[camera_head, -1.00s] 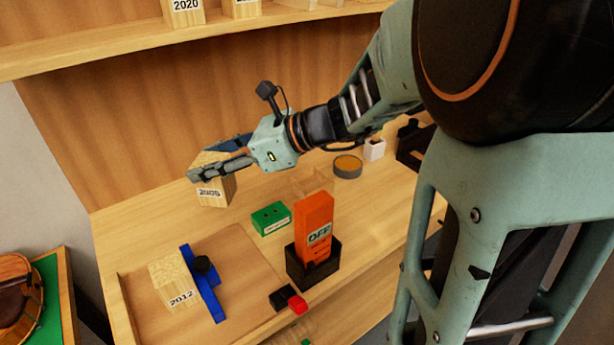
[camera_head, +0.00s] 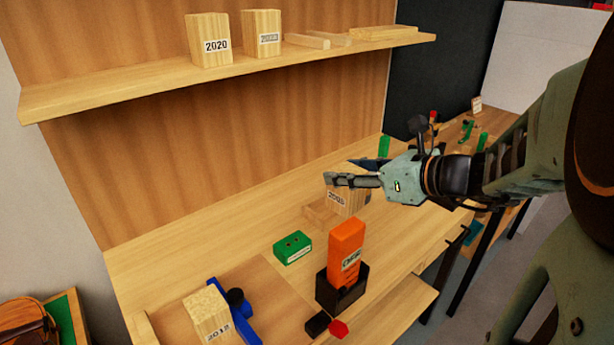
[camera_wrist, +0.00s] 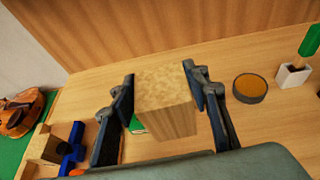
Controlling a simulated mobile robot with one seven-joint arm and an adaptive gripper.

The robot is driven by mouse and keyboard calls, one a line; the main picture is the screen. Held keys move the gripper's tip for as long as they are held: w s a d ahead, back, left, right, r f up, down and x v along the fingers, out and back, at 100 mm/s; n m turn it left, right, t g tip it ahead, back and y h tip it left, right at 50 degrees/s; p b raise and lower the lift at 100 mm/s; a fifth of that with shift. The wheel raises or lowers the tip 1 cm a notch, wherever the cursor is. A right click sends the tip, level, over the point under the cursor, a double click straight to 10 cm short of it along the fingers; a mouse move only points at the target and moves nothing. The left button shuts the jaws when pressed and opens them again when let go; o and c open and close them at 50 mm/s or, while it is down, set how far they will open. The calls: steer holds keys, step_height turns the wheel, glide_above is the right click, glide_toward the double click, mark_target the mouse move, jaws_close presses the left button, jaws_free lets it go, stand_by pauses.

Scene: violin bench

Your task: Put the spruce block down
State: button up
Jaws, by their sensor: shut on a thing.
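The spruce block (camera_head: 346,200), a pale wooden block with a year label that seems to read 2005, is held in my gripper (camera_head: 343,178). In the wrist view the block (camera_wrist: 165,105) sits between the two dark fingers, one on each side. A low wooden tray or frame (camera_head: 318,216) shows on the bench just below and left of the block. I cannot tell whether the block touches it or hangs above it.
A green box (camera_head: 292,248) and an orange tool in a black holder (camera_head: 328,292) stand nearby. Another block marked 2012 (camera_head: 206,316) sits beside a blue fixture (camera_head: 238,318). A round tin (camera_wrist: 250,88) and white cup (camera_wrist: 293,75) are to the right. A shelf (camera_head: 120,88) hangs above.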

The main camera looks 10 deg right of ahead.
steer(key=shift+s+d+r+m+t, duration=0.1)
steer(key=shift+s+d+m+t, duration=0.05)
steer(key=shift+d, duration=0.3)
steer(key=shift+s+d+m+t, duration=0.1)
steer(key=shift+d+m+t, duration=0.05)
steer(key=shift+d, duration=0.25)
steer(key=shift+w, duration=0.2)
steer(key=shift+w+a+f+b, duration=0.45)
steer(key=shift+w+a+f, duration=0.1)
steer(key=shift+w+f, duration=1.65)
steer(key=shift+w+a+f+b, duration=0.5)
steer(key=shift+w+a+f, duration=0.05)
steer(key=shift+w+f, duration=1.6)
steer(key=shift+w+a+f+b, duration=0.45)
steer(key=shift+w+a+f, duration=0.1)
steer(key=shift+w+f, duration=1.65)
steer(key=shift+f, duration=0.15)
steer(key=o, duration=1.2)
steer(key=shift+o, duration=0.2)
